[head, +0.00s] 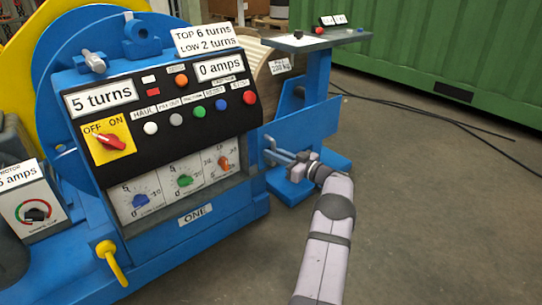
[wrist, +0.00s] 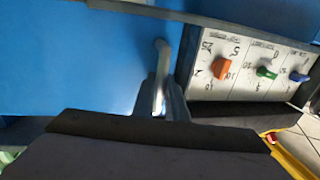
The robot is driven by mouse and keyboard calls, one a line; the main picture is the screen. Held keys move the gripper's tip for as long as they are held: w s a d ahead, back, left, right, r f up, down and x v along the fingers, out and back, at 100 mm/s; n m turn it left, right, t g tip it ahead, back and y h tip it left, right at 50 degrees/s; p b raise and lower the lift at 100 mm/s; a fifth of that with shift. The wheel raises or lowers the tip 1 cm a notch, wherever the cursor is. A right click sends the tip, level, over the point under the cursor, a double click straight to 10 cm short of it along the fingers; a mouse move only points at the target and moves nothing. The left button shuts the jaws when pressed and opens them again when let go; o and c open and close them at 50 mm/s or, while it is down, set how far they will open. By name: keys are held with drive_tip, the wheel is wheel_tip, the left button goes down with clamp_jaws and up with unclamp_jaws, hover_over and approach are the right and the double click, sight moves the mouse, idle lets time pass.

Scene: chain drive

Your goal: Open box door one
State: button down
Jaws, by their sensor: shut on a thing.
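The blue box labelled ONE (head: 195,213) stands at the left in the head view, with three knobs showing uncovered on its white front panel. That knob panel (wrist: 248,68) also shows in the wrist view, inverted. My gripper (head: 283,157) is at the right side of the box. In the wrist view my gripper (wrist: 170,100) is shut on a thin silver handle (wrist: 160,50) in front of a blue panel (wrist: 75,60). This panel looks like the box door standing open beside the knobs; its hinge is hidden.
A black control panel (head: 160,100) with buttons and a red switch (head: 108,142) sits above the knobs. A yellow hook-like lever (head: 112,262) is low in front. A blue pedestal (head: 322,90) stands behind my gripper. Grey floor (head: 430,200) is free at the right.

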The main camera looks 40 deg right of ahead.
drive_tip(key=shift+w+r, duration=0.1)
drive_tip(key=c, duration=1.8)
unclamp_jaws()
drive_tip(key=shift+o, duration=0.2)
drive_tip(key=s+d+p, duration=0.1)
drive_tip(key=s+p, duration=0.2)
drive_tip(key=s, duration=0.4)
drive_tip(key=shift+s+d, duration=0.15)
drive_tip(key=shift+d, duration=0.05)
